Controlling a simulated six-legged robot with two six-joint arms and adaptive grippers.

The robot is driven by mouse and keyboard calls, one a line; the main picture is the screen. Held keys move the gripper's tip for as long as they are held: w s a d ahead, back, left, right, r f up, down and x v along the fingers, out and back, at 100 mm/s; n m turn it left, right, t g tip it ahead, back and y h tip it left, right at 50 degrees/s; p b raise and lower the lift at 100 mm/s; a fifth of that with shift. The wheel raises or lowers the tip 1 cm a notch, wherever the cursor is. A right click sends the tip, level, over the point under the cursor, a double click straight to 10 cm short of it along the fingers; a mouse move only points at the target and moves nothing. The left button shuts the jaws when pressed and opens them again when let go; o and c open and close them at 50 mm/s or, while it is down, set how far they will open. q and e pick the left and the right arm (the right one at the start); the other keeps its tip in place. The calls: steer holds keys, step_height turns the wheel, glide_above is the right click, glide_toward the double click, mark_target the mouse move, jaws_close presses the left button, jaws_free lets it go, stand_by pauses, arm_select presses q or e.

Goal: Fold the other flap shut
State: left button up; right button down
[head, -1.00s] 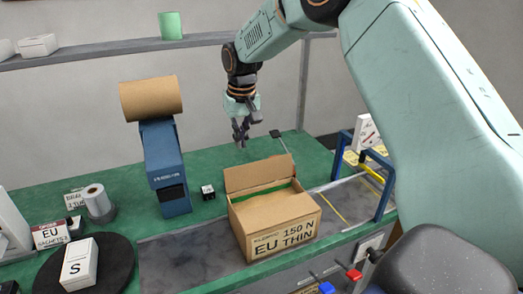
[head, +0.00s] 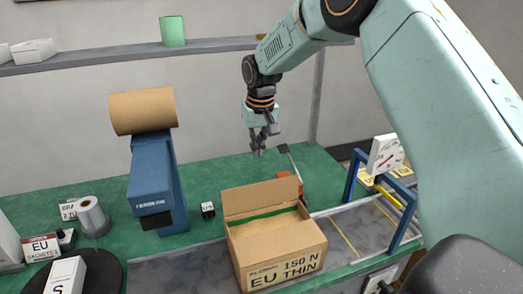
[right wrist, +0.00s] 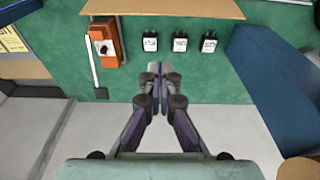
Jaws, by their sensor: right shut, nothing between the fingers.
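The open cardboard box (head: 278,252), marked EU 150 N THIN, stands at the front of the bench. Its far flap (head: 262,197) stands up. A brown panel lies across the near part of the top, with a thin green strip between it and the flap. My right gripper (head: 258,150) is above and behind the upright flap, apart from it. In the right wrist view its fingers (right wrist: 155,85) are together with nothing between them, and a cardboard edge (right wrist: 165,8) shows at the top. My left gripper is not in view.
A blue dispenser (head: 155,190) with a brown paper roll (head: 143,110) stands left of the box. An orange device with a lever (head: 287,187) is behind it. A blue frame (head: 402,222) and a dial (head: 385,154) stand right. Green bench behind the box is partly clear.

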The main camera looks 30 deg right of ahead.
mark_target(262, 195)
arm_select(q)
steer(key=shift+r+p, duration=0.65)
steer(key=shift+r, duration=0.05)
arm_select(e)
step_height(262, 195, down, 7)
steer(key=s, duration=0.2)
steer(key=shift+s+a+f, duration=0.15)
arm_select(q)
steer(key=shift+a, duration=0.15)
arm_select(e)
steer(key=shift+a, duration=0.1)
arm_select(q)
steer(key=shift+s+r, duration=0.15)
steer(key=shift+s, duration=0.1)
arm_select(e)
steer(key=shift+s+t, duration=0.3)
